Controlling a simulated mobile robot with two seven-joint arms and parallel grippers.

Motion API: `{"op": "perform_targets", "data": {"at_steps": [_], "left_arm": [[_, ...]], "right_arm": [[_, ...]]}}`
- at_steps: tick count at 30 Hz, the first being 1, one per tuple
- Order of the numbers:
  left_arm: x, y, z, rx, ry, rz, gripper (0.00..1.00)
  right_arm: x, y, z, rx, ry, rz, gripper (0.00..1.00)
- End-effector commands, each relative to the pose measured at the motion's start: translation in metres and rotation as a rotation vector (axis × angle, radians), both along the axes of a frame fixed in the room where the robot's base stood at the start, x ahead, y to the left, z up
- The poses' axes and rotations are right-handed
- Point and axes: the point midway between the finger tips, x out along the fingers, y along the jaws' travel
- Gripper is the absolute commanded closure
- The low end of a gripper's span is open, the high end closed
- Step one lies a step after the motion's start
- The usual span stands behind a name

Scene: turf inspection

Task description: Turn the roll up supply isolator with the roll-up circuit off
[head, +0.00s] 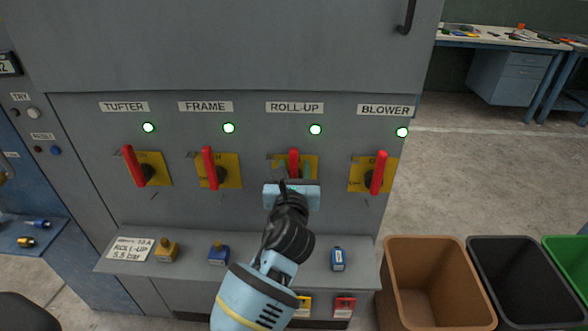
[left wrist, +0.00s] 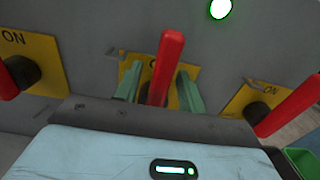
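The roll-up supply isolator has a red handle (head: 294,160) on a yellow plate (head: 312,165) under the ROLL-UP label (head: 295,107). The handle points up. The round lamp (head: 316,130) above it is lit green-white. My left gripper (head: 292,183) is at this isolator and hides its lower part. In the left wrist view the red handle (left wrist: 166,65) stands between the two green fingers of the left gripper (left wrist: 158,85), with visible gaps on both sides. My right gripper is not in view.
The TUFTER handle (head: 133,166), FRAME handle (head: 210,168) and BLOWER handle (head: 378,172) also point up, with lit lamps. Below, a ledge holds a tag reading ROLL-UP (head: 131,249), a yellow padlock (head: 167,250) and blue ones (head: 218,253). Bins (head: 437,285) stand right.

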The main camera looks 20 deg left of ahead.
Motion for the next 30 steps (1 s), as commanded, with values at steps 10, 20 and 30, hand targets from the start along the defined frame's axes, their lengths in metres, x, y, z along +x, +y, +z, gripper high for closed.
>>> {"op": "perform_targets", "data": {"at_steps": [10, 20, 30], "left_arm": [[0.0041, 0.0013, 0.0002, -0.001, 0.000, 0.000, 0.60], [0.0039, 0.0011, 0.0001, -0.001, 0.000, 0.000, 1.00], [0.0038, 0.0034, 0.0005, -0.009, -0.002, 0.000, 1.00]], "right_arm": [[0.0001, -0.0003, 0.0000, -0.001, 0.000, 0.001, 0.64], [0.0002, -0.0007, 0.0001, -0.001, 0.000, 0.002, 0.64], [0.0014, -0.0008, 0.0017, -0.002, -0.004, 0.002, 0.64]]}}
